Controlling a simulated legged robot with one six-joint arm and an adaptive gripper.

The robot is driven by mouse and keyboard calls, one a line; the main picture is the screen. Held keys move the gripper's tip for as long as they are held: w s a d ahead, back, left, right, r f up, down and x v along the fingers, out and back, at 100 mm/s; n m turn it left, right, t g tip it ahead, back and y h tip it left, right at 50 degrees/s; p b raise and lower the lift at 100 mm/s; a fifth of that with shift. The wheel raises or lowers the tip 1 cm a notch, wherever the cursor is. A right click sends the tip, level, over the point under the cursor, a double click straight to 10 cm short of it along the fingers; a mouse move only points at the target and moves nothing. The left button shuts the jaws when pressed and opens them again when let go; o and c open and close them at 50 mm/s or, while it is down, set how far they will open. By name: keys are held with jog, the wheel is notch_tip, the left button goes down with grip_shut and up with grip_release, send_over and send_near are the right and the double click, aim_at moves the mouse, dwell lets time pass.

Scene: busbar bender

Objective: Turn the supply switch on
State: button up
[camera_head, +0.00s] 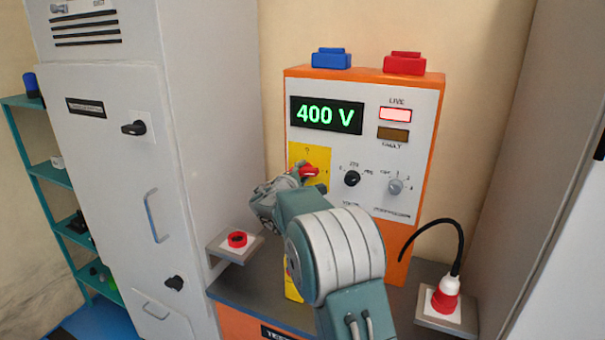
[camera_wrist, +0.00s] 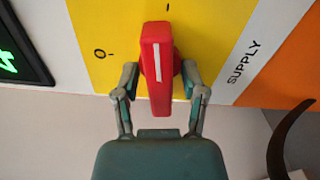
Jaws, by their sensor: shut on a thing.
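The supply switch is a red rotary handle (camera_head: 310,171) on a yellow plate (camera_head: 322,155) on the front of the orange-edged cabinet. In the wrist view the red handle (camera_wrist: 157,65) has a white line in line with the I mark at the top; the O mark is to the left. My gripper (camera_wrist: 162,78) has one finger on each side of the handle and is shut on it. In the head view my gripper (camera_head: 291,180) partly hides the plate and handle. The display (camera_head: 326,115) reads 400 V, and the LIVE lamp (camera_head: 396,115) is lit pale red.
A black knob (camera_head: 352,178) and a grey knob (camera_head: 395,186) sit right of the switch. A red button (camera_head: 237,239) is on a ledge at left. A red and white plug (camera_head: 445,295) with a black cable stands at right. A grey cabinet (camera_head: 110,190) flanks the left.

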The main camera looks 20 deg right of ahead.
jog(key=shift+f+m, duration=0.2)
jog(key=shift+m, duration=0.9)
jog(key=o, duration=0.8)
jog(key=shift+s+a, duration=0.2)
jog(key=v, duration=1.1)
jog(key=shift+s+a, duration=0.1)
jog(key=shift+a, duration=0.1)
